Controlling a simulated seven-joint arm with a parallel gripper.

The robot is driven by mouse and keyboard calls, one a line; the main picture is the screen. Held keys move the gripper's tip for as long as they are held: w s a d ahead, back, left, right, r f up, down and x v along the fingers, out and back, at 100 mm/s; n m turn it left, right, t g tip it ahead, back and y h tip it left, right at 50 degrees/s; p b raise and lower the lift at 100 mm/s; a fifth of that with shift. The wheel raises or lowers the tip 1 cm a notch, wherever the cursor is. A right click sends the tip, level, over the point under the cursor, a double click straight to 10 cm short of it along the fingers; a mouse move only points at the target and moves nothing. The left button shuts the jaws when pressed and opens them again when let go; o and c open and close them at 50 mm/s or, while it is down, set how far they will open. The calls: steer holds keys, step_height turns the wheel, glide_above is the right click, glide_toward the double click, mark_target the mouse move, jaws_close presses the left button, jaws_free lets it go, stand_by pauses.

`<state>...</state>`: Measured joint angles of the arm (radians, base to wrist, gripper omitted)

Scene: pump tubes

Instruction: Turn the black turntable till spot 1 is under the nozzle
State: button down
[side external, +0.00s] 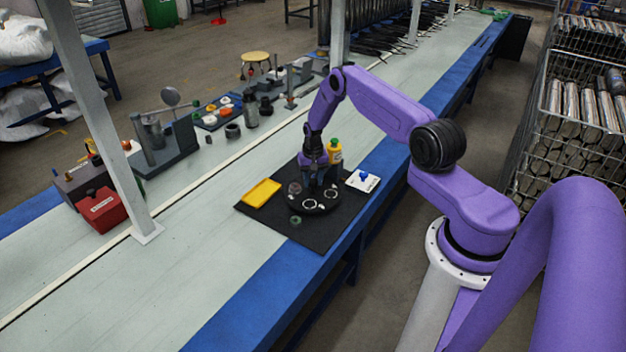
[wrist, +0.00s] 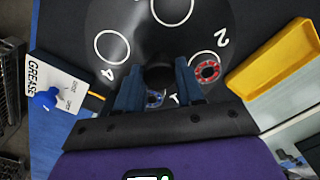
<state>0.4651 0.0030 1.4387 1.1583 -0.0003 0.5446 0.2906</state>
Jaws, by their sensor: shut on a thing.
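The black turntable (side external: 316,204) lies on a black mat, with white circles on its top. In the wrist view the turntable (wrist: 143,28) shows a 4 at left and a 2 at right, beside a circle holding a red ring (wrist: 207,72). A blue ring (wrist: 153,98) and a partly hidden mark, perhaps the 1, show between my fingers. My gripper (wrist: 158,80) points down over the turntable, its fingers shut on the dark central knob (wrist: 158,74). It also shows in the side view (side external: 317,183). I cannot make out the nozzle clearly.
A yellow tray (side external: 261,193) lies left of the turntable. A white GREASE card (side external: 368,185) with a blue object lies right. A yellow bottle (side external: 335,153) stands behind my gripper. A small green ring (side external: 295,220) lies on the mat (side external: 305,235) in front.

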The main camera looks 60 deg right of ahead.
mark_target(313, 181)
steer(key=shift+m, duration=2.5)
steer(key=c, duration=0.7)
jaws_free()
step_height(313, 181, up, 18)
steer(key=shift+f, duration=0.25)
